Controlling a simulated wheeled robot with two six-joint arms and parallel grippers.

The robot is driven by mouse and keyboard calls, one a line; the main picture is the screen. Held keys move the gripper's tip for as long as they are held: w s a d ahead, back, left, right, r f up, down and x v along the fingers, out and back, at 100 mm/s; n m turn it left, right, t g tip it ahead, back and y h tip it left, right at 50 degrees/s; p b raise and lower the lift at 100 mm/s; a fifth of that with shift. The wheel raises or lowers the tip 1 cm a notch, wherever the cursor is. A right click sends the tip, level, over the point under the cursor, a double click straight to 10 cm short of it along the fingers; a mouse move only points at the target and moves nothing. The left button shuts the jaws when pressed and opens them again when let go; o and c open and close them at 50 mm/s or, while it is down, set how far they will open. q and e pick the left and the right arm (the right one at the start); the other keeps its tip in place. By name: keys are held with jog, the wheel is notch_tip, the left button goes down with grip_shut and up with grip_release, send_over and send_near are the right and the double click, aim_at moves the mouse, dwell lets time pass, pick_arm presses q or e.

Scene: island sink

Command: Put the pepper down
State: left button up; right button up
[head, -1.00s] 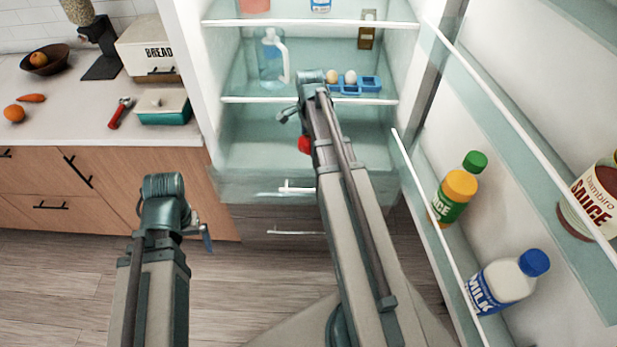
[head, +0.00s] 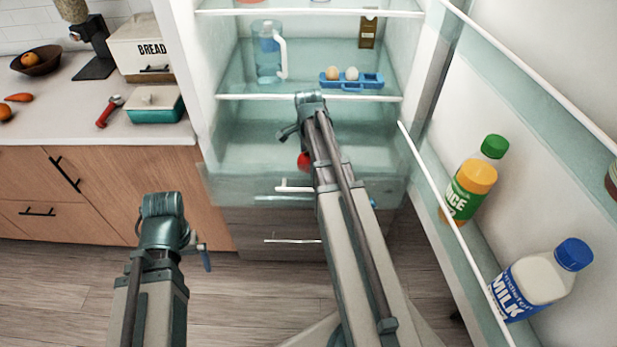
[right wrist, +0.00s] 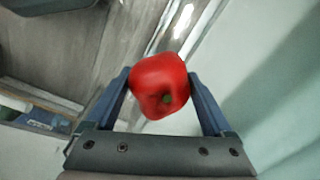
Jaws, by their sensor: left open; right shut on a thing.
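The red pepper (right wrist: 158,82) is held between the two fingers of my right gripper (right wrist: 165,88) in the right wrist view. In the head view a bit of the red pepper (head: 304,161) shows beside my right arm, in front of the fridge's lower part; the arm hides the rest. My right gripper's fingertips are hidden behind the arm there. My left gripper (head: 207,258) is in front of the wooden cabinets, low over the floor, with no object seen in it.
The open fridge drawer (head: 225,180) lies beneath the lower shelf. A blue egg tray (head: 368,81) and a pitcher (head: 268,62) stand on the shelf above. The open door at right holds a juice bottle (head: 466,195) and a milk bottle (head: 533,285). The counter (head: 60,120) is at left.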

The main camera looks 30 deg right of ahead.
jog(key=shift+f, duration=0.15)
notch_tip(320, 180, down, 4)
jog(key=b, duration=0.3)
jog(key=shift+b, duration=0.4)
jog(key=shift+r, duration=0.2)
jog(key=shift+f, duration=0.1)
jog(key=o, duration=1.2)
jog(key=shift+o, duration=0.2)
